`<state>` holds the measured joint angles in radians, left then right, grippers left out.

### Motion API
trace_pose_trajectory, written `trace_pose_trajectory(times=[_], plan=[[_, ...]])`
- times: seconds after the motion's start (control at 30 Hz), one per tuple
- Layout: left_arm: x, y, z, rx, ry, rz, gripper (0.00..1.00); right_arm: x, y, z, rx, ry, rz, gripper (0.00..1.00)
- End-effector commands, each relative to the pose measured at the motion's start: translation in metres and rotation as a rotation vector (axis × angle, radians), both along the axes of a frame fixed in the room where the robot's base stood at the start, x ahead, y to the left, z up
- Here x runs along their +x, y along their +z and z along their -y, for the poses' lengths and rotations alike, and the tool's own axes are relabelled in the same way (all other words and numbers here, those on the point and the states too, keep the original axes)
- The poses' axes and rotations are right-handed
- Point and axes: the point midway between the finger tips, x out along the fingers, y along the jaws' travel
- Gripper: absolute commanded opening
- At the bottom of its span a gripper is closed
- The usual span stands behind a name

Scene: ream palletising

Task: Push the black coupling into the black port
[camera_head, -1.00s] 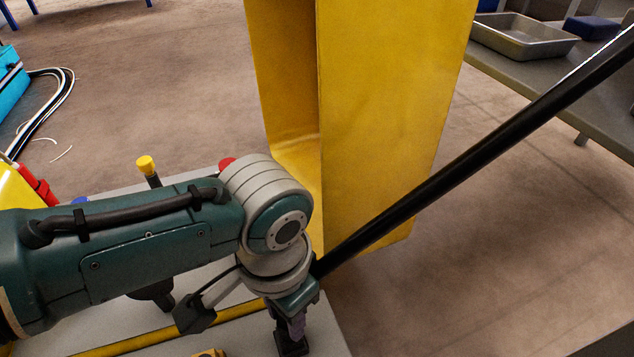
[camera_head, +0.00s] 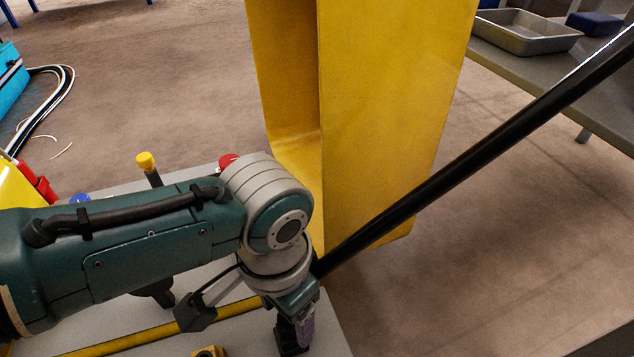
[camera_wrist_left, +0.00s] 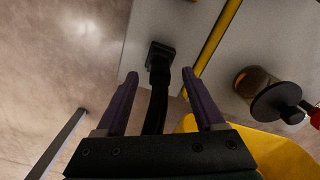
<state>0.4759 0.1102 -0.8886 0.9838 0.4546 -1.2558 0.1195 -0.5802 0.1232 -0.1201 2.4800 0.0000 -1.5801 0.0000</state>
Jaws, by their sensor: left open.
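In the left wrist view the black coupling (camera_wrist_left: 159,72) stands between my two purple fingers, a black hose running down from it. Its far end meets the square black port (camera_wrist_left: 161,51) on a pale panel (camera_wrist_left: 140,25); I cannot tell how deep it sits. My left gripper (camera_wrist_left: 160,82) is open, a finger on each side with gaps to the coupling and hose. In the head view the left gripper (camera_head: 300,328) is over the panel's near right corner, its wrist hiding most of the coupling. My right gripper is not in view.
A long black bar (camera_head: 480,160) slants from my left wrist to the upper right. A tall yellow housing (camera_head: 385,110) stands behind the panel. A yellow-capped post (camera_head: 147,162) and a red knob (camera_head: 228,160) are nearby. A metal tray (camera_head: 525,35) lies on a grey table.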

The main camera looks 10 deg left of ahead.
Motion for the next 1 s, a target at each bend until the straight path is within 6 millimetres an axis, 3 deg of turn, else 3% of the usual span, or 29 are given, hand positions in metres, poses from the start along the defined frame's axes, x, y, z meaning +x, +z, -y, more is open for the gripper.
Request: trace_pose_trajectory(times=[0.6,1.0], plan=[[0.0,0.096,0.0,0.0,0.0,0.0,0.7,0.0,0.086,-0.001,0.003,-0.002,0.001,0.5],[0.0,0.097,0.0,0.0,0.0,0.0,0.7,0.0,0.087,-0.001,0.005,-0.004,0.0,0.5]])
